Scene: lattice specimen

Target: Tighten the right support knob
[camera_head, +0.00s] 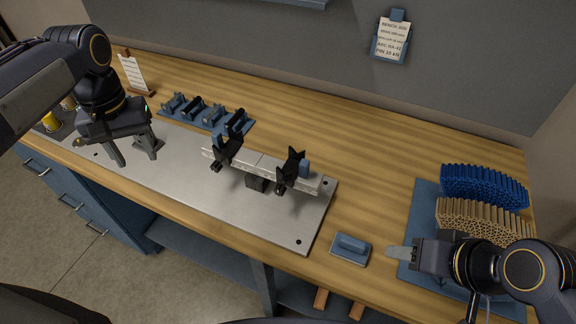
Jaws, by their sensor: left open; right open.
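Two black supports stand on a pale rail (259,163) that runs across a metal plate (200,185). The left support (228,151) looks alike. My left gripper (137,156) is open and empty above the plate's left part, well left of both supports. My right gripper (390,252) is open, low at the right, pointing left, apart from the right support.
A blue block with a handle (350,248) lies between the plate and my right gripper. A blue mat (425,200) at the right holds blue and tan lattice pieces (484,187). Blue holders (203,112) stand behind the plate.

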